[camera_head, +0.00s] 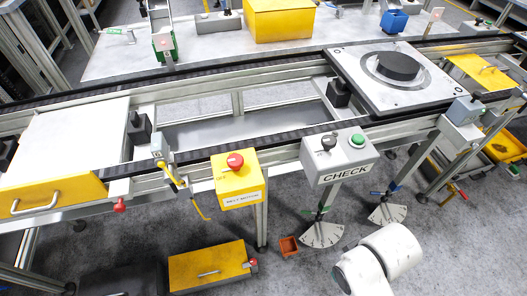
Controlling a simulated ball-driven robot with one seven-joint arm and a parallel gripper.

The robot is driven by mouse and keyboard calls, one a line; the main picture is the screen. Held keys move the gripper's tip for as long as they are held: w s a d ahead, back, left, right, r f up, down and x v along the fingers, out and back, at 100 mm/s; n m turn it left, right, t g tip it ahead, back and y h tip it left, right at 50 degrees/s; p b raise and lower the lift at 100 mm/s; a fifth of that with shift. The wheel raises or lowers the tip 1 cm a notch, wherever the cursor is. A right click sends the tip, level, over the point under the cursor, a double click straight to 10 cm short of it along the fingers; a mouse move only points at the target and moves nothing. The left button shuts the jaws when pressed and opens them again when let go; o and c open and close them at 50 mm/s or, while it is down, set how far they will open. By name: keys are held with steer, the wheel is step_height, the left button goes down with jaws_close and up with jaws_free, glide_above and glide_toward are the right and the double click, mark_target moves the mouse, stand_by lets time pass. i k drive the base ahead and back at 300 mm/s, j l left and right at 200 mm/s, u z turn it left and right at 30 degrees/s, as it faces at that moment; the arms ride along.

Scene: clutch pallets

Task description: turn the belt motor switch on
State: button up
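The belt motor switch is a yellow box (238,181) with a red knob (235,161) on its sloped top. It is mounted at the front of the conveyor, left of the grey CHECK box. A white label (242,199) on its front appears to read "BELT MOTOR". Small markings beside the knob are too small to read surely, so I cannot tell the switch's position. White rounded links of my arm (390,252) show at the bottom right, below the CHECK box and apart from the switch. My gripper is not in view.
The grey CHECK box (338,168) carries a black knob and a green button. A conveyor rail (230,140) runs across, with a round black disc (398,66) on a plate at right. A yellow drawer (50,195) is at left. A yellow case (205,268) lies on the floor.

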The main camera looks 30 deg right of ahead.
mark_target(235, 161)
steer(key=k+l+z, duration=0.15)
steer(key=l+z, duration=0.25)
steer(key=l, duration=0.3)
steer(key=l+z, duration=0.45)
steer(key=l, duration=0.3)
steer(key=k, duration=0.05)
